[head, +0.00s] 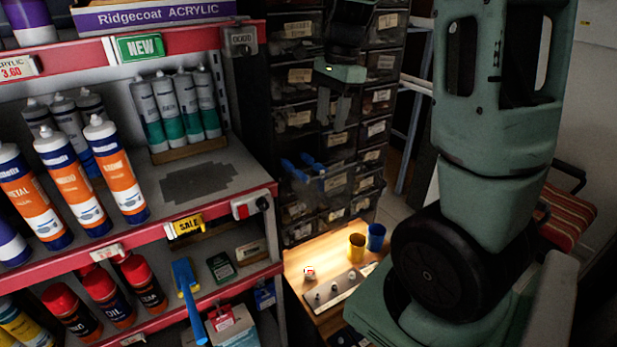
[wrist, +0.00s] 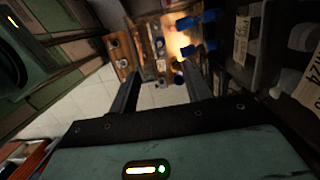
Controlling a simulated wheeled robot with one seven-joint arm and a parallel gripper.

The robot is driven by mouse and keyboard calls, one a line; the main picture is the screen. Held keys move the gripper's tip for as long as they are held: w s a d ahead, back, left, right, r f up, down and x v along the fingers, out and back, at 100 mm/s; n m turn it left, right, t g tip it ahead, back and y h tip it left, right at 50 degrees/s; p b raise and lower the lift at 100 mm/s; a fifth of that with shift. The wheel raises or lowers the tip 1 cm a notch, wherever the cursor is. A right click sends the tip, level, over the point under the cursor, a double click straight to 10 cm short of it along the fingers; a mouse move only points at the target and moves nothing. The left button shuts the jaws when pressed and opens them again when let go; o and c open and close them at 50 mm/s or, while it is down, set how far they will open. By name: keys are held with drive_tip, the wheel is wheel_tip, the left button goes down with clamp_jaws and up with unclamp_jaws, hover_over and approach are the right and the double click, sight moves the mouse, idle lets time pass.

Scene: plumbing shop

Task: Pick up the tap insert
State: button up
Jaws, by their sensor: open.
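Several small pale metal parts (head: 334,288) stand on a grey strip (head: 345,294) on the lit wooden bench top. I cannot tell for certain which of them is the tap insert. A small white piece with a red mark (head: 309,271) sits left of the strip. My gripper (head: 332,118) is in front of the drawer cabinet, well above and behind the bench parts. Its two fingers are apart with nothing between them. In the wrist view my gripper (wrist: 162,72) also shows open, with the bench blurred and partly dark beyond the fingertips.
A yellow cup (head: 356,247) and a blue cup (head: 376,237) stand at the bench's back. Blue-handled parts (head: 300,168) jut from the drawer cabinet (head: 300,115) below my gripper. A red-edged shelf unit (head: 215,208) with tubes and cans stands left.

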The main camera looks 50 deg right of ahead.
sight(323, 171)
drive_tip(key=f+p, duration=0.1)
drive_tip(key=f, duration=0.4)
drive_tip(key=a+f+p, duration=0.1)
drive_tip(key=f, duration=0.4)
drive_tip(key=a+f+p, duration=0.1)
drive_tip(key=f, duration=0.5)
drive_tip(key=shift+w, duration=0.2)
clamp_jaws()
